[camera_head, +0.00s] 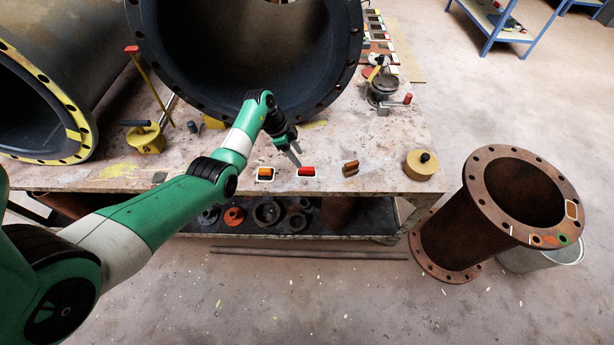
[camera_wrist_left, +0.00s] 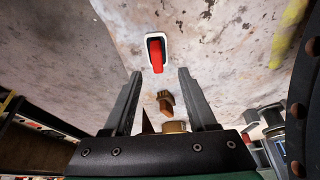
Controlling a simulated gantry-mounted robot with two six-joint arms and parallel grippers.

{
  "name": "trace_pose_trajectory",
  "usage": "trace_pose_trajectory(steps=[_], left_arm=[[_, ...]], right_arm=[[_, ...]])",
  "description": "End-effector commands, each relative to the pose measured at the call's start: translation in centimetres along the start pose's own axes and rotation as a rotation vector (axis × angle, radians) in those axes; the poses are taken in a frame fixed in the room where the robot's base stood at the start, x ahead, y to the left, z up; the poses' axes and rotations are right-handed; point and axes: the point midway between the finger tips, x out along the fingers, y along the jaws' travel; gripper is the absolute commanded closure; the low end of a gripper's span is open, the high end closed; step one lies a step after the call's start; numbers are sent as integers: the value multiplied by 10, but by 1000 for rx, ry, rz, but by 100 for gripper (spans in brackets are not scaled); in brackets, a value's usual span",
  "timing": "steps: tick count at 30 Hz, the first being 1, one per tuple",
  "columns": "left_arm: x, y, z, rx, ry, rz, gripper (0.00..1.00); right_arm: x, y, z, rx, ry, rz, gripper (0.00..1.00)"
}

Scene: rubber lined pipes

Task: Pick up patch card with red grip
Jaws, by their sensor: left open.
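The patch card with the red grip (camera_head: 306,171) lies flat on the worktable near its front edge. It is a small white-edged card with a red block on top. In the left wrist view the card (camera_wrist_left: 156,53) is ahead of the fingertips, near the middle between them. My left gripper (camera_head: 294,157) is open and empty, above the table just left of and behind the card in the head view. In the left wrist view its two fingers (camera_wrist_left: 160,73) stand apart with nothing between them. My right gripper is not in view.
A card with an orange grip (camera_head: 265,174) lies left of the red one. A brown grip piece (camera_head: 350,168) and a yellow disc (camera_head: 421,164) lie to the right. The large flanged pipe (camera_head: 340,60) stands behind my gripper. A rusty pipe (camera_head: 460,235) stands on the floor.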

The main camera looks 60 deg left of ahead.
Motion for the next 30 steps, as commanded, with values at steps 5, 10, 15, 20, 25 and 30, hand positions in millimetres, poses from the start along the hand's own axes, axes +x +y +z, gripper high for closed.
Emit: trace_pose_trajectory(steps=[5, 10, 15, 20, 25, 30], left_arm=[[21, 0, 0, 1, 0, 0, 43], [30, 1, 2, 2, 0, 0, 43], [60, 5, 4, 2, 0, 0, 43], [73, 5, 2, 2, 0, 0, 43], [70, 5, 1, 1, 0, -1, 43], [70, 5, 1, 1, 0, -1, 71]], right_arm=[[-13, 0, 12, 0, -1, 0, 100], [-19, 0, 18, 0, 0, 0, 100], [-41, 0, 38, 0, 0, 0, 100], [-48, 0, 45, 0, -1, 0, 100], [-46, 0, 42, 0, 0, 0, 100], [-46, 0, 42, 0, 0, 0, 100]])
